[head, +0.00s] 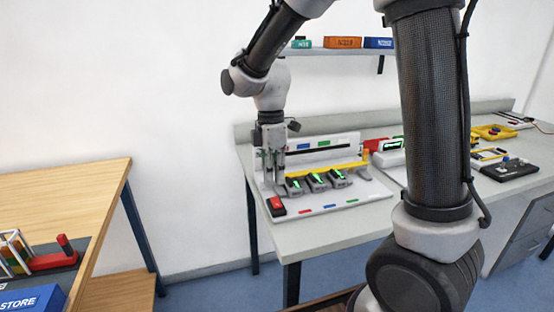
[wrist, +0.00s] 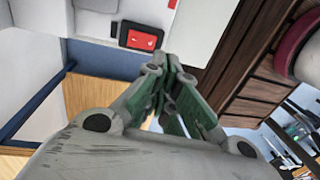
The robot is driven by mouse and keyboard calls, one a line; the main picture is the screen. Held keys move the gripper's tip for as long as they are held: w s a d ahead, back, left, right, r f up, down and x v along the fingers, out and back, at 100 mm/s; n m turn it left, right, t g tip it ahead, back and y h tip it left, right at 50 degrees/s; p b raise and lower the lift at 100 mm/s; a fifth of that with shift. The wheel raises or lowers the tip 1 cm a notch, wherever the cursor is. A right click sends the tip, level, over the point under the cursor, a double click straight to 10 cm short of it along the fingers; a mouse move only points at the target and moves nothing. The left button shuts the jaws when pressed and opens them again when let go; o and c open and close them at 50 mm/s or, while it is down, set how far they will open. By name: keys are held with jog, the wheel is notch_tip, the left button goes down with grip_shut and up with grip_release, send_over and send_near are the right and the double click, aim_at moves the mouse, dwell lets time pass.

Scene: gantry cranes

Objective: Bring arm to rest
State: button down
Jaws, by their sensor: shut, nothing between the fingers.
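My arm reaches from the top of the head view down to the left. My gripper (head: 273,182) hangs pointing down over the left end of the white board (head: 345,196) on the grey bench. In the wrist view its green-lined fingers (wrist: 172,68) meet at the tips, shut with nothing between them. A red panel (wrist: 140,37) also shows near the fingertips in the wrist view. Whether the fingers touch the board cannot be told.
Several dark grey pieces with green marks (head: 315,181) stand on the board, in front of a yellow bar (head: 338,167). A wall shelf (head: 335,51) holds coloured boxes. A wooden table (head: 95,185) with a blue store bin (head: 35,299) is at left. Floor shows between the tables.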

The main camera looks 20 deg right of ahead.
notch_tip(320, 180, up, 6)
jog(key=s+d+r+m+t, duration=0.3)
jog(key=s+d+m, duration=0.5)
jog(key=m, duration=0.1)
jog(key=s+d+r+m+t, duration=0.3)
jog(key=s+d+m, duration=0.6)
jog(key=shift+s+d, duration=0.2)
jog(key=shift+s, duration=0.05)
jog(key=shift+w, duration=0.1)
dwell(0.4)
